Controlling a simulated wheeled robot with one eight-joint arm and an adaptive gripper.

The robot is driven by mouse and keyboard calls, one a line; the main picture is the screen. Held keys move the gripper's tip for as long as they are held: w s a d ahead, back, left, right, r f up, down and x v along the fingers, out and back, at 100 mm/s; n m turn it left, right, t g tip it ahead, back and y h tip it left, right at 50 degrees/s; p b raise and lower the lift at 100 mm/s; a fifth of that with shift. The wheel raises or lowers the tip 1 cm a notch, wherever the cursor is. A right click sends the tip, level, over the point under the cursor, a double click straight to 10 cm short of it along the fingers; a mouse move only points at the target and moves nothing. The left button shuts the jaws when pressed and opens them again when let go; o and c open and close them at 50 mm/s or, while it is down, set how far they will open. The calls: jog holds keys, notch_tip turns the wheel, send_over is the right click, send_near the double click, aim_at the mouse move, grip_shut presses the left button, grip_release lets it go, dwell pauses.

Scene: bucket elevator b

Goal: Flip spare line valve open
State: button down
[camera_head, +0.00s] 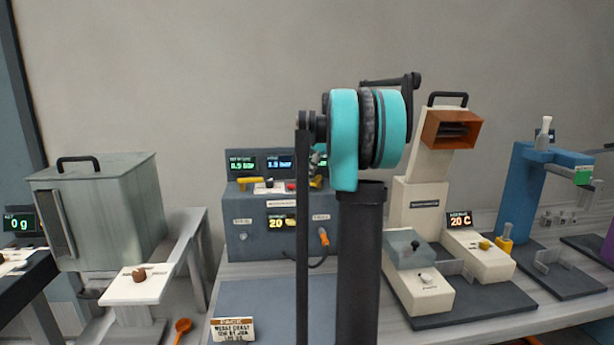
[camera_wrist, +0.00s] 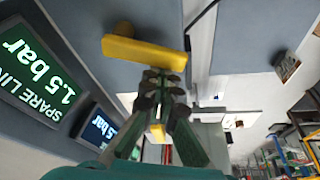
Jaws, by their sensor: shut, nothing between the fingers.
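In the wrist view a yellow lever handle (camera_wrist: 145,50) stands out from the grey panel, close to the display reading SPARE LINE 1.5 bar (camera_wrist: 38,70). My gripper (camera_wrist: 162,84) is shut and empty. Its dark fingertips lie right beside the handle's lower edge in the picture; I cannot tell whether they touch it. In the head view the panel (camera_head: 240,240) stands behind my arm. A yellow handle (camera_head: 316,182) shows partly beside the arm at its right, and another yellow handle (camera_head: 250,183) sits at its left.
A second display (camera_wrist: 99,132) lies near the fingers. In the head view a steel bin (camera_head: 100,205) stands left of the panel. A cream machine (camera_head: 418,200) and a blue press (camera_head: 535,190) stand to the right. A label card (camera_head: 233,329) is in front.

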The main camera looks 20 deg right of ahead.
jog(key=shift+s+d+n, duration=0.3)
jog(key=shift+n, duration=0.5)
jog(key=shift+s+d, duration=0.4)
jog(key=shift+d, duration=0.05)
jog(key=shift+s+d, duration=0.1)
jog(key=shift+d, duration=0.1)
